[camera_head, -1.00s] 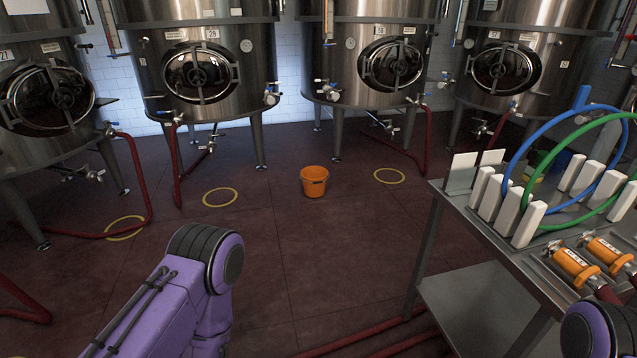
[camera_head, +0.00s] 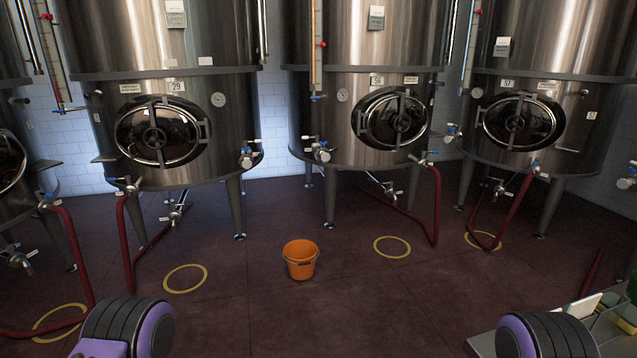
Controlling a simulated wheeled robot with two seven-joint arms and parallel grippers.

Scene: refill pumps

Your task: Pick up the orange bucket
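The orange bucket (camera_head: 300,262) stands upright on the dark red floor in the middle of the head view, in front of the steel tanks. Its rim is open at the top and a thin handle hangs at its front side. Parts of my two arms show at the bottom left and bottom right, purple and black. Neither of my grippers is in the picture. Nothing touches the bucket.
Large steel tanks (camera_head: 391,60) on legs line the back, with red hoses (camera_head: 436,205) running to the floor. Yellow rings (camera_head: 186,278) mark the floor. A metal table (camera_head: 480,343) with items is at the bottom right. The floor around the bucket is clear.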

